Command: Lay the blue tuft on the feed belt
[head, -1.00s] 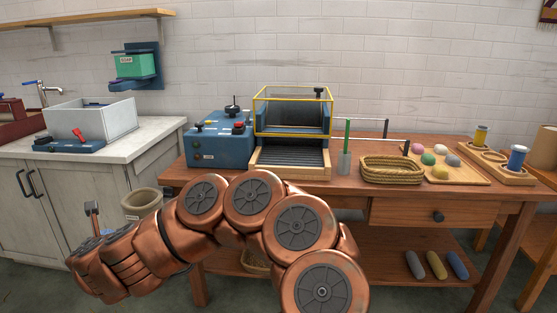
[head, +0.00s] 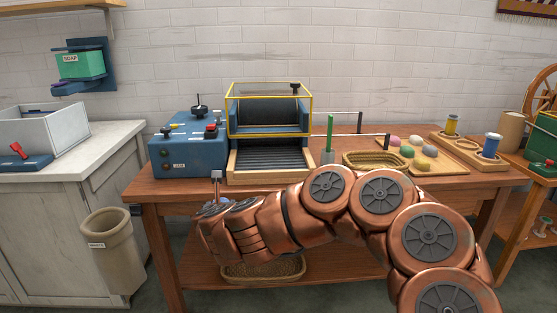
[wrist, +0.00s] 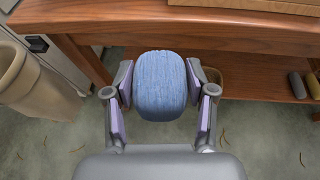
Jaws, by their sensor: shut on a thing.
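The blue tuft (wrist: 160,85) is held between the two pads of my gripper (wrist: 160,90), which is shut on it, in the wrist view. It hangs over the floor just in front of the table edge. In the head view my gripper (head: 214,203) is mostly hidden behind my wrist, low at the table's left front; a bit of blue shows there. The feed belt (head: 271,158) is the dark ribbed strip in a wooden frame on the table, under a yellow-edged clear guard (head: 270,92). The belt looks bare and lies beyond and right of my gripper.
A blue control box (head: 188,148) stands left of the belt. Coloured wool balls lie on a board (head: 455,167). A bin (head: 109,258) stands left of the table (head: 160,184).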

